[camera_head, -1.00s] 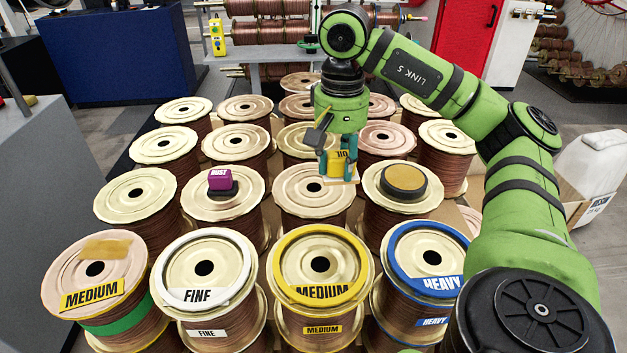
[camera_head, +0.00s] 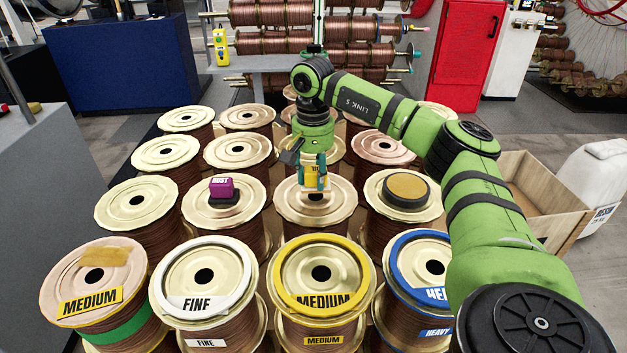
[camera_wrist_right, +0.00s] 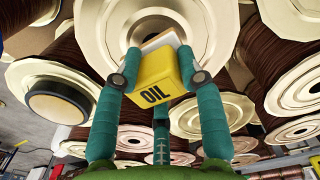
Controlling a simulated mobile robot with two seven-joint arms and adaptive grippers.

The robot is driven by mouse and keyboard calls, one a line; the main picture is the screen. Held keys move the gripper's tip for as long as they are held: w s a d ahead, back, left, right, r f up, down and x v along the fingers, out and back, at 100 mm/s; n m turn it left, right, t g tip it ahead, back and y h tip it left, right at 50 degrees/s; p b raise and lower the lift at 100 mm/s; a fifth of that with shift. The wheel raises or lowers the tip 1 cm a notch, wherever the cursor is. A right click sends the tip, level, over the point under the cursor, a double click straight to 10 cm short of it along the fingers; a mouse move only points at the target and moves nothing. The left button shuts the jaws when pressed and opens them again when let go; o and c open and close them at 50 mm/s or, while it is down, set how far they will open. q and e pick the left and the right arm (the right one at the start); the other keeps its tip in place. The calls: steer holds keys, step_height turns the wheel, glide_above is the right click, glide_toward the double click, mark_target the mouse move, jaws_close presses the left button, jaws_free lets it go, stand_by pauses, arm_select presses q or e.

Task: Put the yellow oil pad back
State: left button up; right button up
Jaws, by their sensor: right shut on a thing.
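The yellow oil pad (camera_head: 314,177), a small yellow block marked OIL, is held in my right gripper (camera_head: 314,184). It shows large in the right wrist view (camera_wrist_right: 157,76), with a pale layer on its far side and teal fingers on both sides. In the head view the pad is over a cream spool (camera_head: 288,209) in the second row from the front, near its centre hole. I cannot tell whether the pad touches the spool. My left gripper is out of view.
A purple DUST block (camera_head: 222,188) sits on a black base on the spool to the left. A round tan disc with a black rim (camera_head: 406,189) lies on the spool to the right. Labelled spools (camera_head: 321,300) fill the front row. A wooden crate (camera_head: 530,200) stands at right.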

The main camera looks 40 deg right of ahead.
mark_target(313, 169)
step_height(313, 169, down, 2)
steer(key=shift+f, duration=0.15)
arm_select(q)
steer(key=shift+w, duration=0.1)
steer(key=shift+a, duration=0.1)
arm_select(e)
steer(key=o, duration=0.7)
steer(key=shift+f, duration=0.15)
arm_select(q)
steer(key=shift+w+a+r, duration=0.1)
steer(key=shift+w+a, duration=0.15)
arm_select(e)
steer(key=o, duration=0.3)
step_height(313, 169, up, 12)
steer(key=shift+f+p, duration=0.2)
steer(key=shift+p, duration=0.15)
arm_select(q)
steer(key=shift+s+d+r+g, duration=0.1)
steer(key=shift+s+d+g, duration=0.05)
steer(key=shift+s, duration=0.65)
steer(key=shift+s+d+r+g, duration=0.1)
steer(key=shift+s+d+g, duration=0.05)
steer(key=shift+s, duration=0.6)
arm_select(e)
steer(key=shift+r, duration=0.4)
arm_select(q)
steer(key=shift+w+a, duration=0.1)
